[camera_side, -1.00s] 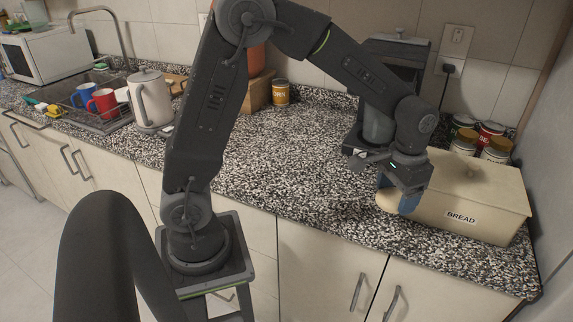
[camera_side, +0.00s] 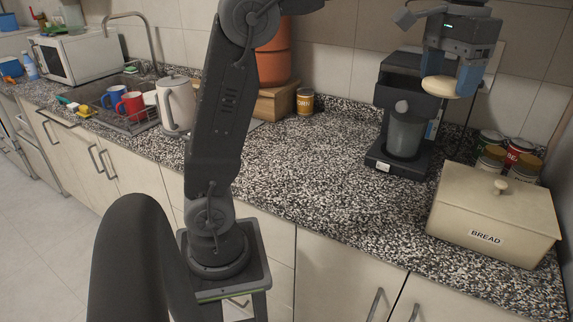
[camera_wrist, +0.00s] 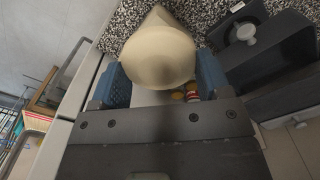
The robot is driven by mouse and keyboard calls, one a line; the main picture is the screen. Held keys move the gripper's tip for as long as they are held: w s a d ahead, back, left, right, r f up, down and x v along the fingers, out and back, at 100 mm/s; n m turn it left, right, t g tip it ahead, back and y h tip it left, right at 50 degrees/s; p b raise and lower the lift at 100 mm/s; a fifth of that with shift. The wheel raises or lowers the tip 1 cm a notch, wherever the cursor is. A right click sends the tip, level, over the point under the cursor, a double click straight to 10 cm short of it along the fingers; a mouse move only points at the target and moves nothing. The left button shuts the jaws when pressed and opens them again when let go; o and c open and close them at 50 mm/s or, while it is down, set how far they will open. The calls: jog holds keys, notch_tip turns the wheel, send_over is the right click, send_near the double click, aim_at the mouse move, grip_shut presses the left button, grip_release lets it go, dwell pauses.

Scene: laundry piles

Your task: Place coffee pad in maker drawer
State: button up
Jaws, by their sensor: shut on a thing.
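The coffee pad (camera_side: 447,87) is a pale cream disc, held between the blue fingertips of my gripper (camera_side: 451,82) high above the counter. In the wrist view the pad (camera_wrist: 158,57) fills the space between the two blue fingers (camera_wrist: 160,85). The black coffee maker (camera_side: 392,88) stands on the counter, just left of and below the gripper in the side view. A grey jug (camera_side: 407,134) stands on its base. I cannot make out whether its drawer is open. The dark machine (camera_wrist: 265,60) shows at the right of the wrist view.
A cream bread box (camera_side: 480,212) with a knobbed lid stands right of the maker, with several tins (camera_side: 490,160) behind it. The counter (camera_side: 320,175) before the maker is clear.

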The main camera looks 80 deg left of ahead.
jog(key=s+a+n, duration=0.1)
jog(key=a+n, duration=0.4)
jog(key=a, duration=0.6)
jog(key=n, duration=1.2)
send_over(304, 169)
notch_tip(304, 169, down, 34)
jog(key=shift+f, duration=0.15)
jog(key=o, duration=0.9)
